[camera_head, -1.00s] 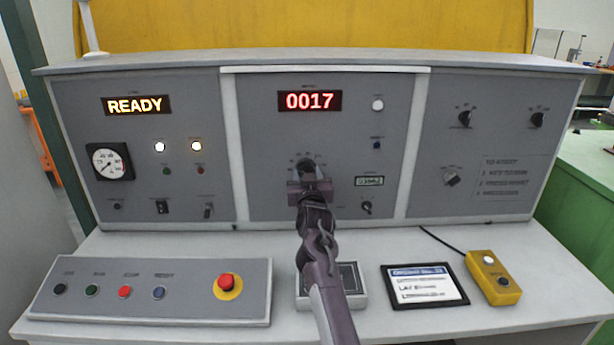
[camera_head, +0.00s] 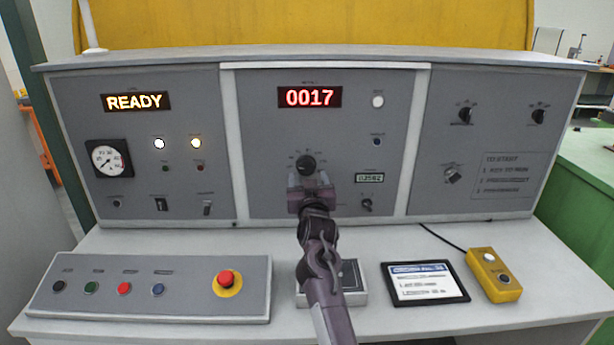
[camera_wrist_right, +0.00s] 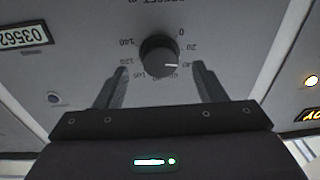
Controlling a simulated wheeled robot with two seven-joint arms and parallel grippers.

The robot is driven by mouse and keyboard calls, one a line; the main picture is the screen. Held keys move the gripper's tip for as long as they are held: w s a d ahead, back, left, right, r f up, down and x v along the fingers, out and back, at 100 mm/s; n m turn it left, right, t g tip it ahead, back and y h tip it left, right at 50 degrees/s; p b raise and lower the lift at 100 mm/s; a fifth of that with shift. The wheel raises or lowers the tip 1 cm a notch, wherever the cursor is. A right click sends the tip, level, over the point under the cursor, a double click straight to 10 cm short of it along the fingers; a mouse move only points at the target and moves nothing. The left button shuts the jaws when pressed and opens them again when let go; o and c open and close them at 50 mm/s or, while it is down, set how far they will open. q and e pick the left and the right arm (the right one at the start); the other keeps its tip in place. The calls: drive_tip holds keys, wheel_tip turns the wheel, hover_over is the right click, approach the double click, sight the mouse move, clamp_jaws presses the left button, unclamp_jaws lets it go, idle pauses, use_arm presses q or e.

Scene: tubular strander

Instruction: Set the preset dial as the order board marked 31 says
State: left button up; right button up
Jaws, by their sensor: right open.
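The preset dial (camera_head: 305,164) is a round black knob on the middle panel, below the red 0017 display (camera_head: 310,97). In the right wrist view the dial (camera_wrist_right: 159,56) shows upside down, its white mark pointing at about 40. My right gripper (camera_head: 310,182) is open, just below and in front of the dial. In the wrist view its fingers stand apart on either side of the dial, not visibly touching it. The order board (camera_head: 425,283) lies on the desk at the right; its number and lines are too blurred to read surely. My left gripper is out of view.
A small counter window (camera_head: 369,178) and a key switch (camera_head: 367,204) sit right of my gripper. A button box (camera_head: 150,290) with a red stop button (camera_head: 226,279) lies at left. A yellow pendant (camera_head: 493,275) lies at right. A grey box is partly behind my arm.

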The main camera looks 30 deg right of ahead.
drive_tip(key=v, duration=0.4)
idle(0.5)
